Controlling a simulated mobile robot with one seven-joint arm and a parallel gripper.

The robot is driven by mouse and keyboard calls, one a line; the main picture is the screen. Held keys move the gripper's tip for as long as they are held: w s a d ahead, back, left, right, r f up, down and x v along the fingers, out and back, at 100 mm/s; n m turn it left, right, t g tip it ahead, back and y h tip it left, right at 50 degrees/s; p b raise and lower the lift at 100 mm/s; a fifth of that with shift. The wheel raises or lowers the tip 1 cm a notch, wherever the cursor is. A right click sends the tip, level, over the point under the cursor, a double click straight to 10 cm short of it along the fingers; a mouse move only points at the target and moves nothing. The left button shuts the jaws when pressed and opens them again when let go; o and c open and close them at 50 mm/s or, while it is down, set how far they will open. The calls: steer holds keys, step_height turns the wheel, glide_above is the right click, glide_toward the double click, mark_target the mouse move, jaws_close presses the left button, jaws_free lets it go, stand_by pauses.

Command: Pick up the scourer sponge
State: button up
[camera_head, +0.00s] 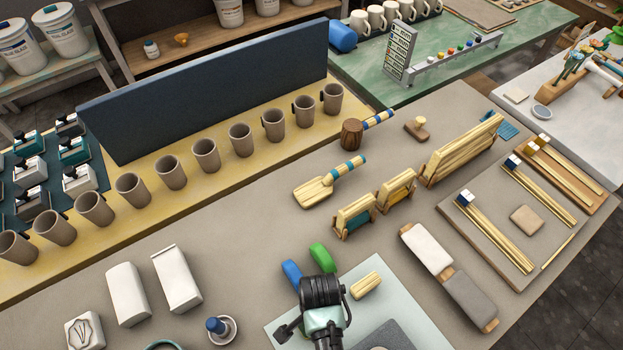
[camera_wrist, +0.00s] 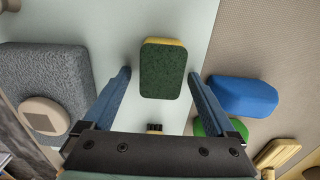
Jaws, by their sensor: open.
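The scourer sponge (camera_wrist: 163,72) shows in the wrist view as a block with a dark green top and a yellow edge at its far side. It lies on the pale mat (camera_wrist: 110,28). My gripper (camera_wrist: 159,76) is open, with one blue finger to the left of the sponge and one to the right. A gap shows on each side, and I cannot tell how far above the sponge the fingers are. In the head view my dark wrist (camera_head: 321,292) is over the mat and the sponge is hidden.
A blue block (camera_wrist: 243,96) and a green block (camera_wrist: 210,127) lie just right of the right finger. A grey, rough slab (camera_wrist: 60,68) with a round beige piece (camera_wrist: 44,116) is to the left. In the head view a ribbed cream piece (camera_head: 366,285) lies on the mat.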

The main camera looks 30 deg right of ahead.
steer(key=c, duration=1.4)
steer(key=shift+r, duration=0.1)
step_height(320, 180, up, 10)
steer(key=shift+f+b, duration=0.1)
steer(key=shift+b, duration=0.25)
